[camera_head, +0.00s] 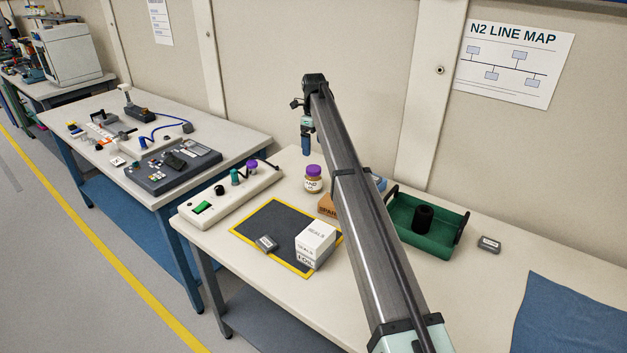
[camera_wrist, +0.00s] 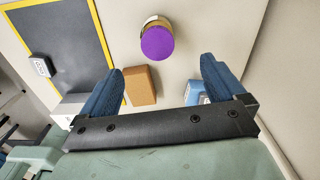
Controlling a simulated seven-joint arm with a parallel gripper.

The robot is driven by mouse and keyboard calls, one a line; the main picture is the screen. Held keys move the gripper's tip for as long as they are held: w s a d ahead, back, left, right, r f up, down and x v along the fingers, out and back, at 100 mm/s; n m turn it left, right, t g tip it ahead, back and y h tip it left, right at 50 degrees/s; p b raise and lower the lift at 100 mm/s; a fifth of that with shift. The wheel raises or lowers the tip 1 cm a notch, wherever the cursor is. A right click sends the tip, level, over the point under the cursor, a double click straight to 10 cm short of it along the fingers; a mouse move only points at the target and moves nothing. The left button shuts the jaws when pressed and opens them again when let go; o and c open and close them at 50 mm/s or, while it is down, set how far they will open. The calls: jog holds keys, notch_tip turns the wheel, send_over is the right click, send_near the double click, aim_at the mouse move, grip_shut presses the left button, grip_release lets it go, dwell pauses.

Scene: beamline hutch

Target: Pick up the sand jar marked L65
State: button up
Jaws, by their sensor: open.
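A jar (camera_head: 313,184) with a purple lid and tan contents stands upright on the near table, behind the dark mat. Its label seems to read SAND; I cannot read L65 on it. In the wrist view the purple lid (camera_wrist: 157,42) shows from above, just beyond the fingertips and between their lines. My gripper (camera_wrist: 161,66) is open, with blue fingers spread and nothing between the tips. In the head view my gripper (camera_head: 306,147) hangs at the arm's far end, above and behind the jar in the picture, apart from it.
A brown box (camera_head: 326,205) sits beside the jar, near a blue object (camera_head: 380,183). A yellow-edged mat (camera_head: 265,222) bears a white box (camera_head: 315,243) and a small grey block (camera_head: 266,243). A green tray (camera_head: 405,228) holds a black cylinder. A white control panel (camera_head: 215,206) lies left.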

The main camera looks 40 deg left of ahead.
aim_at(313, 168)
jog(key=f, duration=1.3)
jog(key=shift+s+d+f, duration=0.1)
jog(key=shift+s+f, duration=0.1)
jog(key=shift+f, duration=0.05)
jog(key=shift+c, duration=0.2)
jog(key=c, duration=1.3)
jog(key=shift+r, duration=0.1)
